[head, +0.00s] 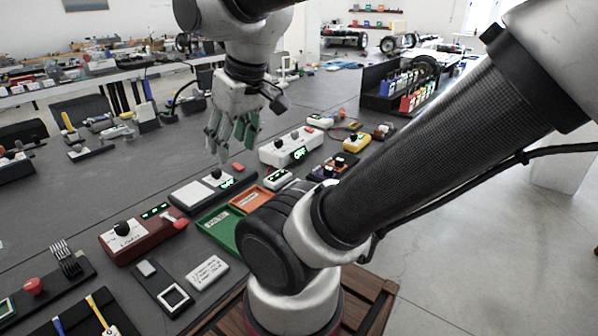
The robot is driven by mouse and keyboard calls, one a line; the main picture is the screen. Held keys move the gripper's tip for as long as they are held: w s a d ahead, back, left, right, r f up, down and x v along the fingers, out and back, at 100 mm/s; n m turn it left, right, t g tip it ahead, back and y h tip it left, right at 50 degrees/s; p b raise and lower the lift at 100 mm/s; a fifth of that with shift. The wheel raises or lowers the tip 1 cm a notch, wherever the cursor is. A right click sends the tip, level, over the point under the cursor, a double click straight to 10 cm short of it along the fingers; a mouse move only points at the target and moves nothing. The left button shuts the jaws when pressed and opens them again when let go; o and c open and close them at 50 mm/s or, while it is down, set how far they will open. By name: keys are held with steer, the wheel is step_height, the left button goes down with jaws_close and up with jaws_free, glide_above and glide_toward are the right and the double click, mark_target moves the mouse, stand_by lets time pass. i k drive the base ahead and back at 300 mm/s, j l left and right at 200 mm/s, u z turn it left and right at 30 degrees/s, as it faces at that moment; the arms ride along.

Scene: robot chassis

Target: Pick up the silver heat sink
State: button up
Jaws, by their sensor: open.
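My gripper (232,138) is open and points down above the grey table (130,180), with its fingers apart and nothing visible between them. A small finned grey-silver piece (66,258) stands upright on a dark panel at the lower left. It looks like the heat sink, but it is too small to be sure. My gripper is well apart from it, higher up and farther to the right.
Below my gripper stand a grey device with a black knob (216,177) and a white box (290,148). A red box (143,238), a green tray (228,232) and an orange tray (250,198) are nearer. My arm covers the right part of the table.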

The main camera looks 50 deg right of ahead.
mark_target(65, 253)
steer(key=l, duration=2.35)
